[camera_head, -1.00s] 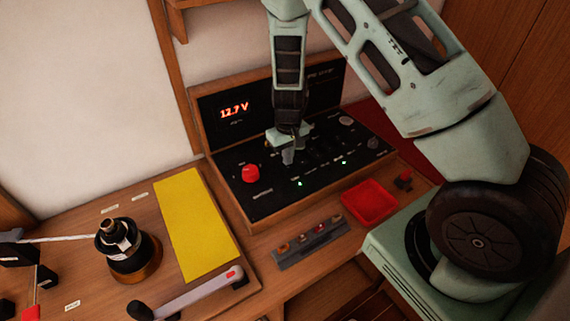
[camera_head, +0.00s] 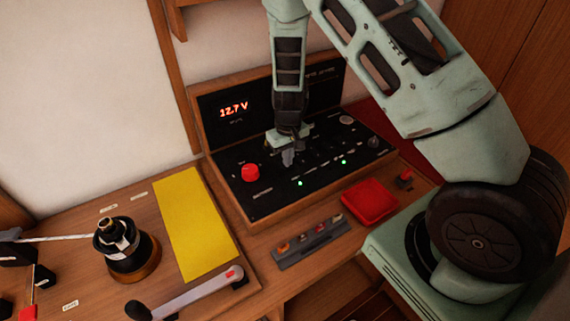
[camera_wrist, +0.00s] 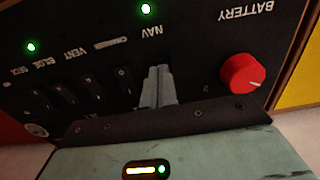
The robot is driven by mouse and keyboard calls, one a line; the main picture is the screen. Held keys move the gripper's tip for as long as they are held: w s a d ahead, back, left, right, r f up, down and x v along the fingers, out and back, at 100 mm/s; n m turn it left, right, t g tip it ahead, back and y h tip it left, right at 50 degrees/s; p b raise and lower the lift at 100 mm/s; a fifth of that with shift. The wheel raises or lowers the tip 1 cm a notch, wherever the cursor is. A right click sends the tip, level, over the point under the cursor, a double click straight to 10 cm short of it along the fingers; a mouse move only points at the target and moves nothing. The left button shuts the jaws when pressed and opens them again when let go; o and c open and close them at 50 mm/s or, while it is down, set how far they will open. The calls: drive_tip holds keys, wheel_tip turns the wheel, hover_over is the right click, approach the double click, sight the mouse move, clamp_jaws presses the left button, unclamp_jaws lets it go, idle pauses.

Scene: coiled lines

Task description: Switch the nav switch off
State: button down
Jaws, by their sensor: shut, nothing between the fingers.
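My gripper (camera_head: 288,158) is over the black switch panel (camera_head: 262,205), its fingers shut with nothing between them. In the wrist view, where the labels read upside down, the shut fingertips (camera_wrist: 156,85) are at the NAV label (camera_wrist: 152,30) and cover the place of the nav switch. I cannot see the switch's position or whether the fingers touch it. The green lamp (camera_wrist: 146,8) beside the NAV label is lit; it also shows in the head view (camera_head: 300,183).
A red battery knob (camera_wrist: 242,73) is beside the fingers. Several black rocker switches (camera_wrist: 92,87) line the other side, with another lit green lamp (camera_wrist: 31,47). A red tray (camera_head: 369,201) and a strip of small parts (camera_head: 311,243) lie in front of the panel.

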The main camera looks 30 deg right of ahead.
drive_tip(key=shift+f+b, duration=0.35)
drive_tip(key=shift+f, duration=0.15)
drive_tip(key=shift+r, duration=0.1)
drive_tip(key=shift+r+p, duration=2.6)
drive_tip(key=shift+r, duration=0.9)
